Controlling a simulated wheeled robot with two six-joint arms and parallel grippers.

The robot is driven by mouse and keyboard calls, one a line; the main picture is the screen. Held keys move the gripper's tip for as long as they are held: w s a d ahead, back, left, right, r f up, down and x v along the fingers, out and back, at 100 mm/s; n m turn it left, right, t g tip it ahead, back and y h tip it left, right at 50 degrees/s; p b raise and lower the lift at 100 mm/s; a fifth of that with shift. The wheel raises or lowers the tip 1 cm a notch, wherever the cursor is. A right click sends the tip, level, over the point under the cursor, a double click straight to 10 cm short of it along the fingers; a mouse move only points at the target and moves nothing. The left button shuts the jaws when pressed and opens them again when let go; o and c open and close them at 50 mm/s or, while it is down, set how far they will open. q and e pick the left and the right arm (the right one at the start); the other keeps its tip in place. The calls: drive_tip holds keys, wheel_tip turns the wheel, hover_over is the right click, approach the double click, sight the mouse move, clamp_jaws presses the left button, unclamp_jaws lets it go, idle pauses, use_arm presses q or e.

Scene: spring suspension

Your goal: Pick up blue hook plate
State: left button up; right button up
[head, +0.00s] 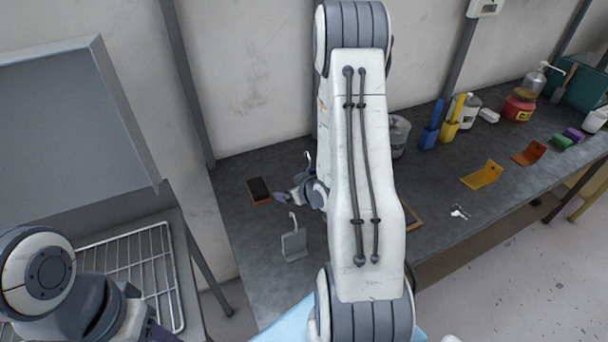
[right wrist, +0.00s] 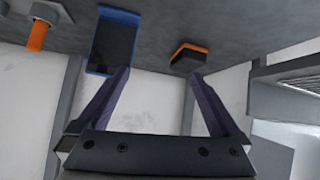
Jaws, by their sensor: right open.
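I cannot make out a clearly blue plate with a hook. In the head view a grey plate with a thin upright hook (head: 293,243) stands on the bench in front of my right gripper (head: 283,195). A second pale hook (head: 308,157) rises behind that gripper; whatever is below it is hidden. In the right wrist view my right gripper (right wrist: 161,73) has its fingers spread with nothing between them. A dark, blue-edged rectangular piece (right wrist: 115,42) lies beyond the left finger. Only a part of my left gripper (head: 160,332) shows at the lower left edge.
A black and orange block (head: 259,190) lies left of my right gripper, also in the wrist view (right wrist: 190,55). Blue (head: 430,130) and yellow (head: 452,126) upright pieces stand farther right. My right arm hides the middle bench. A wire rack (head: 135,265) is at left.

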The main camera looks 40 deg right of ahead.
drive_tip(key=d+t, duration=0.1)
drive_tip(key=s+d+m, duration=0.1)
drive_tip(key=d, duration=0.1)
drive_tip(key=s+d+t+h, duration=0.1)
drive_tip(key=shift+s+d+f+m+t, duration=0.1)
drive_tip(key=shift+s+d+m+t, duration=0.2)
drive_tip(key=shift+m, duration=0.1)
drive_tip(key=shift+s+d+m+h, duration=0.2)
drive_tip(key=shift+d+m+h, duration=0.1)
drive_tip(key=shift+d+h, duration=0.15)
drive_tip(key=shift+t, duration=0.3)
drive_tip(key=b+x, duration=0.4)
drive_tip(key=b, duration=0.5)
drive_tip(key=shift+w+d+f+b, duration=0.1)
drive_tip(key=shift+w+f+b, duration=0.15)
drive_tip(key=shift+b, duration=0.1)
drive_tip(key=shift+w+r+b, duration=0.15)
drive_tip(key=shift+w+b, duration=0.1)
drive_tip(key=shift+b, duration=0.1)
drive_tip(key=shift+w+d+p, duration=0.2)
drive_tip(key=shift+w+p, duration=0.15)
drive_tip(key=shift+w, duration=0.1)
drive_tip(key=p+x, duration=0.1)
drive_tip(key=x, duration=0.3)
drive_tip(key=shift+d+f, duration=0.2)
drive_tip(key=c, duration=1.5)
